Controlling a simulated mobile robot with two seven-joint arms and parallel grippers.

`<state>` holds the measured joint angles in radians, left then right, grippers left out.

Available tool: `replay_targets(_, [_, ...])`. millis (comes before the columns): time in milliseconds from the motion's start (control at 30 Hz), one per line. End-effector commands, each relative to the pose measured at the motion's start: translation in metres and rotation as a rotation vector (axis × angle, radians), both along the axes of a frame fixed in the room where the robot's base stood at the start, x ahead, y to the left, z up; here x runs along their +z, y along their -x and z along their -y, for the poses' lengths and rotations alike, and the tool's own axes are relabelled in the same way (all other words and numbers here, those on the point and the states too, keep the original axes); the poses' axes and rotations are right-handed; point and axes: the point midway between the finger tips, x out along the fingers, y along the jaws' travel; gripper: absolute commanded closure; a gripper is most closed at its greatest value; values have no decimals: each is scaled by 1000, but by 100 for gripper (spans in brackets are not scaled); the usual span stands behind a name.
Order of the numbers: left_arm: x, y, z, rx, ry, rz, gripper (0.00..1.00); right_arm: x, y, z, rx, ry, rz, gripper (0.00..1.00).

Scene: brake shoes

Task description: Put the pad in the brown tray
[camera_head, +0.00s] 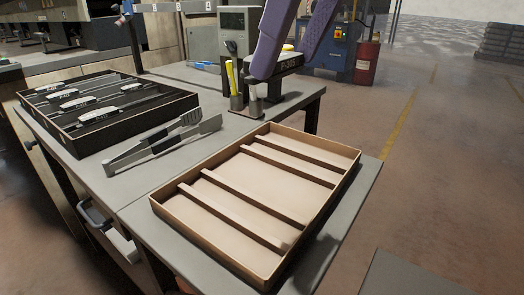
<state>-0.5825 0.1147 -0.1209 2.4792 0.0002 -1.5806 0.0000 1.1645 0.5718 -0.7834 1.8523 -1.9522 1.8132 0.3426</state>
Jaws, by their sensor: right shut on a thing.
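The brown tray (172,213) lies on the near right part of the grey table. It is empty, with raised ribs across its floor. My right gripper (283,68), with purple fingers, comes in from the top middle. It is shut on a dark pad (292,63) with a white label, beyond the tray's far edge. The fingers partly hide the pad. A black tray (72,142) at the left holds several similar labelled pads. My left gripper is not in view.
A metal tool (165,144) lies on the table between the two trays. Small holders with yellow-handled tools (231,77) stand near the pad. A grey box (238,28) stands behind them. A red bin (366,62) is on the floor beyond the table.

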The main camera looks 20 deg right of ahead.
Motion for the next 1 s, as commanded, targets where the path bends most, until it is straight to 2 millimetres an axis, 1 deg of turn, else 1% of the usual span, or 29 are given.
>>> replay_targets(133, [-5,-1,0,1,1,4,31,-31,2,0,2,1,-7,87])
replay_targets(400, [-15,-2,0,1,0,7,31,-111,2,0,-1,1,-7,87])
replay_targets(500, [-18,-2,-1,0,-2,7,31,-134,1,0,-1,0,-6,87])
replay_targets(600, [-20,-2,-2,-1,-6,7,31,-148,1,0,0,-1,-3,87])
replay_targets(767, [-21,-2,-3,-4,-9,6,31,-158,0,0,-1,-1,-1,87])
replay_targets(833, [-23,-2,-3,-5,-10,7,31,-166,1,0,1,0,-4,87])
replay_targets(1000, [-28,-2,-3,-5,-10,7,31,-194,1,0,0,1,-5,87])
